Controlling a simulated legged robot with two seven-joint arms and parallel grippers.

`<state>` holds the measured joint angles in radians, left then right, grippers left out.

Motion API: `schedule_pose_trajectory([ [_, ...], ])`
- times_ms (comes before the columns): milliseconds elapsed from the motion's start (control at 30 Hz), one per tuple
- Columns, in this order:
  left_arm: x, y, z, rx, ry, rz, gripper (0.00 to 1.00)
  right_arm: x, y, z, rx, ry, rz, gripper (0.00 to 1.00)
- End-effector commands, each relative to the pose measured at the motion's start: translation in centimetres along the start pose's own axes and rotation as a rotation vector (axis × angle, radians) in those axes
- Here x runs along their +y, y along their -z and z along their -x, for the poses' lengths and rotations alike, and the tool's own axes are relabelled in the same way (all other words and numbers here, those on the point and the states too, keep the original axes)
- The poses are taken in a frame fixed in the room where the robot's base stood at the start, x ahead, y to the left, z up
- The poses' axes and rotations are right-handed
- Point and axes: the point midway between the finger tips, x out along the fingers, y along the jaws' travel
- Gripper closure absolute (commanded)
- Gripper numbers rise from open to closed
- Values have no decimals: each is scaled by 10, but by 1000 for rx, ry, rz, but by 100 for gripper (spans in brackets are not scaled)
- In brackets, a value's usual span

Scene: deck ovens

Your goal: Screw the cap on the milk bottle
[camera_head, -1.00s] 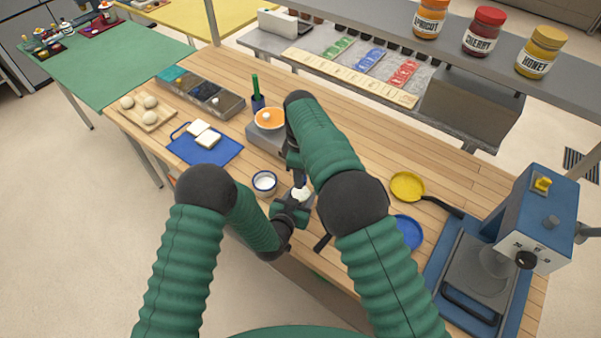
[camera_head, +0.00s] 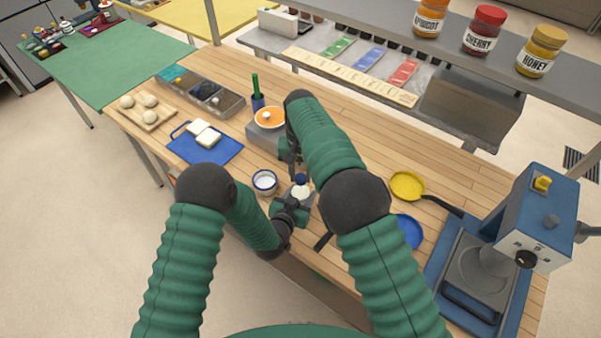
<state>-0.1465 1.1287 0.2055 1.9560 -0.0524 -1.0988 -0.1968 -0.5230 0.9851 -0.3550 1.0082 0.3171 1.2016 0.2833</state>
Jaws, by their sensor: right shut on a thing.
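The white milk bottle (camera_head: 301,192) stands near the front edge of the wooden bench, in the middle of the view. A dark blue cap (camera_head: 300,179) shows at its top; whether it is seated on the neck I cannot tell. My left gripper (camera_head: 294,206) is low at the bottle, its fingers around the body and hiding the lower part. My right gripper (camera_head: 295,168) comes down from above and is shut on the cap. My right forearm hides part of this gripper and the bench behind it.
A white cup with a blue rim (camera_head: 264,182) stands just left of the bottle. A blue board (camera_head: 222,154) with bread lies further left, and a scale with an orange bowl (camera_head: 270,117) behind. A yellow pan (camera_head: 408,185), a blue plate (camera_head: 408,233) and a blue press (camera_head: 533,220) are right.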

Motion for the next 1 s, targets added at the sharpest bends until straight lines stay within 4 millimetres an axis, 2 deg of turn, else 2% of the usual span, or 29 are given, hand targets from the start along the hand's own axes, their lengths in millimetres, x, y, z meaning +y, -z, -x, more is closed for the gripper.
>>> schedule_pose_trajectory([
  [67, 2, 0, 0, -1, -4, -2, 100, 0, 2, 1, 6, 2, -134, 100],
  [200, 2, 0, 0, -1, -5, -2, 100, -1, 2, 1, 7, 3, -120, 100],
  [233, 2, 0, 0, -1, -5, -2, 100, -1, 2, 1, 7, 3, -119, 68],
  [400, 2, 0, 0, -1, -4, -2, 100, -1, 1, 1, 5, 3, -118, 49],
  [667, 1, 0, 0, 0, -2, -1, 100, -1, 1, 1, 2, 2, -117, 49],
  [1000, 1, 0, 0, 0, -2, -1, 100, -1, 1, 42, 3, 2, -117, 49],
])
